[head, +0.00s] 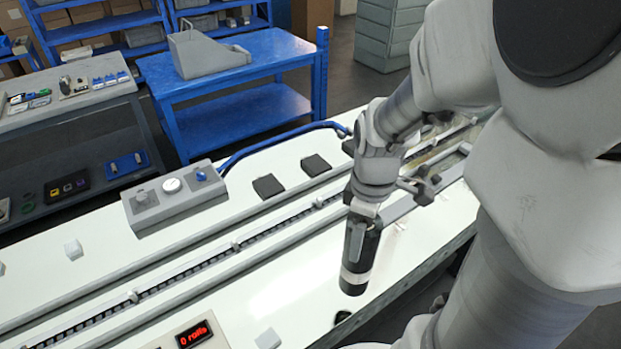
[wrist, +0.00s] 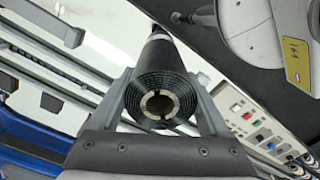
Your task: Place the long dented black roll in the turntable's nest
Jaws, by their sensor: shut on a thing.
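The black roll (head: 353,262) hangs upright, slightly tilted, below my gripper (head: 366,212), with a pale band near its lower end. My gripper is shut on it, and the roll appears to be held above the white table. In the wrist view the roll (wrist: 160,90) points away between the two fingers of my gripper (wrist: 165,100); its near end shows wound layers around a pale hollow core. No dent is clear from here. I cannot make out the turntable or its nest with certainty in either view.
A slotted conveyor track (head: 180,285) runs along the white table (head: 290,295). A grey control box (head: 172,195) and two dark square pads, one (head: 268,186) nearer, lie behind it. A red display (head: 194,334) stands at the front. A small dark spot (head: 342,316) lies below the roll.

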